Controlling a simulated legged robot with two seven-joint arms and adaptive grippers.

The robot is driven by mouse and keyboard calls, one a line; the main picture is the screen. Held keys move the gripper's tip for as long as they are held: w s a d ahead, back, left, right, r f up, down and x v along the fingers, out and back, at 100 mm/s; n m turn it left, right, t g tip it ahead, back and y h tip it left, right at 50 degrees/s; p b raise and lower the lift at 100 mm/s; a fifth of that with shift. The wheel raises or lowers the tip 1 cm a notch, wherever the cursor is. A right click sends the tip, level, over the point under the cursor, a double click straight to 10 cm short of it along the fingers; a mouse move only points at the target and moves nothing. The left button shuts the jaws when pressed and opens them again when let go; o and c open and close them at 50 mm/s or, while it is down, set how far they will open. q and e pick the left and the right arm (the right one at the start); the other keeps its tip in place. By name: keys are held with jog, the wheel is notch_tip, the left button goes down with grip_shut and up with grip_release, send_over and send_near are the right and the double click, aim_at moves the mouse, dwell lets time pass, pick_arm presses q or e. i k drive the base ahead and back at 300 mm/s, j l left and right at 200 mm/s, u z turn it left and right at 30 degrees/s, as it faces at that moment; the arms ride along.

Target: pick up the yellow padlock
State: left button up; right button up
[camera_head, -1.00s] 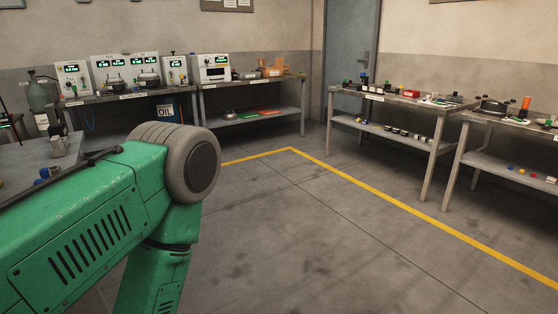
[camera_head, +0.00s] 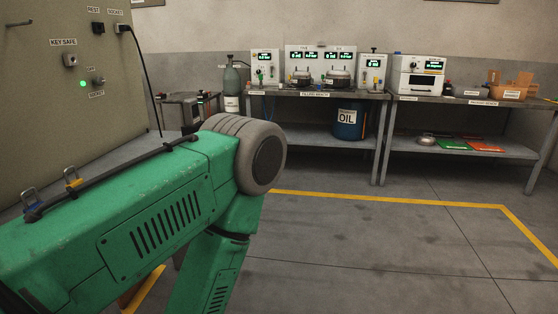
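The yellow padlock (camera_head: 73,180) is at the left of the head view, a small yellow body with a grey shackle upward. A blue padlock (camera_head: 30,198) with a similar shackle is to its left and nearer. Both appear just beyond the upper edge of my green arm, by its dark rail. I cannot tell what they rest on, as the arm hides the area below them. Neither of my grippers is in view, so their state does not show.
A grey cabinet (camera_head: 60,100) with a key safe and sockets stands at the left, over a grey worktop (camera_head: 118,152). The filling bench (camera_head: 318,94) and another bench (camera_head: 465,100) line the back wall. The floor (camera_head: 400,250) at right is clear.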

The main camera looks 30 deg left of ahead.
aim_at(78, 181)
jog(key=i+u, duration=0.2)
jog(key=u, duration=0.2)
jog(key=i+u, duration=0.15)
jog(key=u, duration=0.25)
jog(key=i+l+u, duration=0.15)
jog(key=u, duration=0.25)
jog(key=i+l+u, duration=0.15)
jog(key=u, duration=0.2)
